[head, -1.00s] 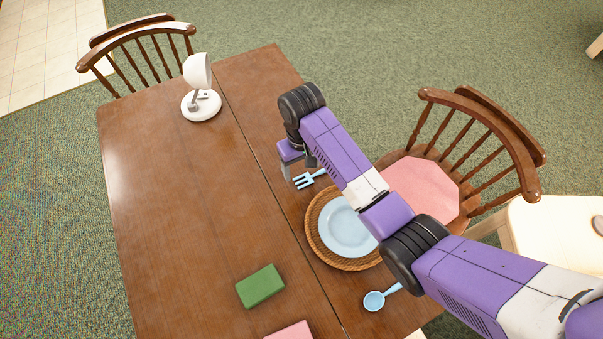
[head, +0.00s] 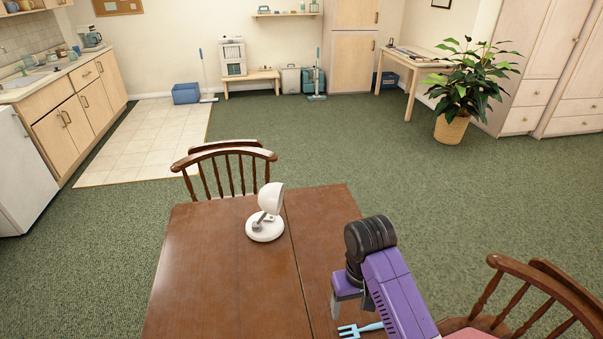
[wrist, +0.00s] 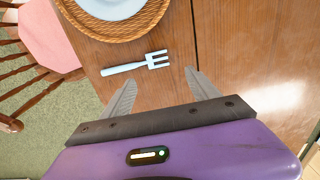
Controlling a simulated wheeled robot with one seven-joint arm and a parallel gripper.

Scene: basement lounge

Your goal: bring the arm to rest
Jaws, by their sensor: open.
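My gripper (head: 338,303) hangs above the wooden table (head: 230,270), near its right side, with nothing held. In the wrist view my gripper (wrist: 160,79) shows two spread fingers with bare table between them. A light blue fork (wrist: 135,64) lies on the table just beyond the fingertips, apart from them. The fork also shows at the bottom of the head view (head: 362,330), beside my arm. A light blue plate (wrist: 110,6) on a round wicker mat (wrist: 150,20) is partly in the wrist view.
A white lamp (head: 265,229) stands on the table's far part. Wooden chairs stand at the far side (head: 222,165) and at the right (head: 550,290). A potted plant (head: 462,85) is at the back right. Open green carpet (head: 360,140) lies beyond the table.

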